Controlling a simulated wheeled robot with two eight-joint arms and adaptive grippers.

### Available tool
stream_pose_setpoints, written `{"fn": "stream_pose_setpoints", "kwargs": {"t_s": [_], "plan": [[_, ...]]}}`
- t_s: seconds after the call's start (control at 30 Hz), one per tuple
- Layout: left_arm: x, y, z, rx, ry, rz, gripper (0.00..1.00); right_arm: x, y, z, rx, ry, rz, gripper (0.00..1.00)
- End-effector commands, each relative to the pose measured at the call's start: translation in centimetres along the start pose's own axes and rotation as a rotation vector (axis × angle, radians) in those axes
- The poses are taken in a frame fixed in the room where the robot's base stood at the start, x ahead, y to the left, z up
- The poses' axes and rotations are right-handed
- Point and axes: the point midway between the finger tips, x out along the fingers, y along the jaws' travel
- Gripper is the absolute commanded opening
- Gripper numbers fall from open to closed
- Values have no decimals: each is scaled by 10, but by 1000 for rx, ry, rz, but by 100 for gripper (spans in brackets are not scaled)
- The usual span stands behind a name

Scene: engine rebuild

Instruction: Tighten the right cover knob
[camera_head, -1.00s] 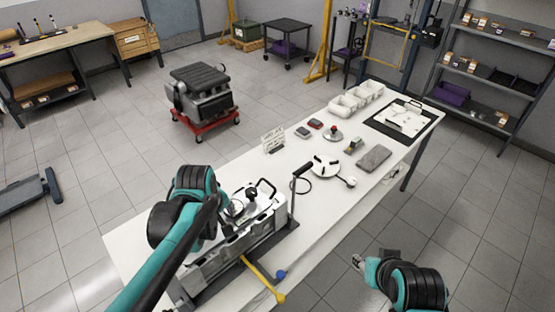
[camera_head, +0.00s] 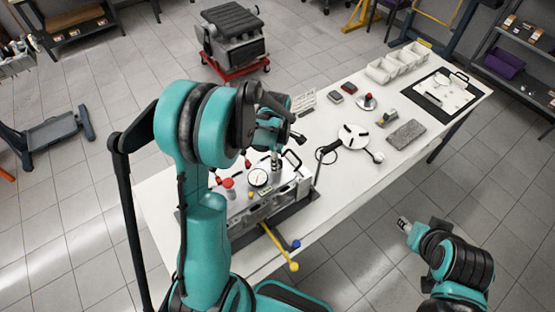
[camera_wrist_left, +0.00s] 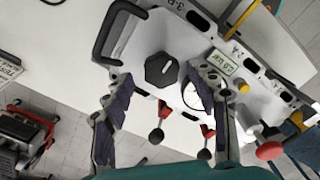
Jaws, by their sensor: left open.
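A black knob (camera_wrist_left: 161,69) with a white pointer mark sits on the light metal cover of the engine part (camera_wrist_left: 178,30), next to a black loop handle (camera_wrist_left: 103,45). In the left wrist view my left gripper (camera_wrist_left: 157,76) is open, its two dark-padded fingers on either side of the knob; contact cannot be told. In the head view my left gripper (camera_head: 276,161) is over the right end of the engine part (camera_head: 286,192), and the knob there is hidden or too small to tell. My right gripper (camera_head: 404,224) is off the table's front side, its jaws too small to judge.
A yellow-ended bar (camera_head: 293,265) sticks out in front. A white disc tool (camera_head: 353,138), a grey block (camera_head: 407,135) and white bins (camera_head: 382,72) lie farther right on the table.

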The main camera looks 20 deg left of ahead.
Motion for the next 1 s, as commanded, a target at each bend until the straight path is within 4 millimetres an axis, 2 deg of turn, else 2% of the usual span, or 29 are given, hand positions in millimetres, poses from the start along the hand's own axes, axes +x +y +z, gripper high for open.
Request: {"fn": "stream_pose_setpoints", "kwargs": {"t_s": [0.13, 0.4, 0.47, 0.6, 1.0], "plan": [[11, 0, 0, 1, 0, 0, 58, 1, 0, 1, 0, 0, 0, 40], [13, 0, 0, 1, 0, 0, 58, 1, 0, 1, 0, 0, 0, 40], [13, 0, 0, 1, 0, 0, 45, 1, 0, 1, 0, 0, 0, 40], [13, 0, 0, 1, 0, 0, 8, 1, 0, 1, 0, 0, 0, 40], [13, 0, 0, 46, 0, 1, 8, 4, 0, 3, 0, 0, 0, 40]]}}
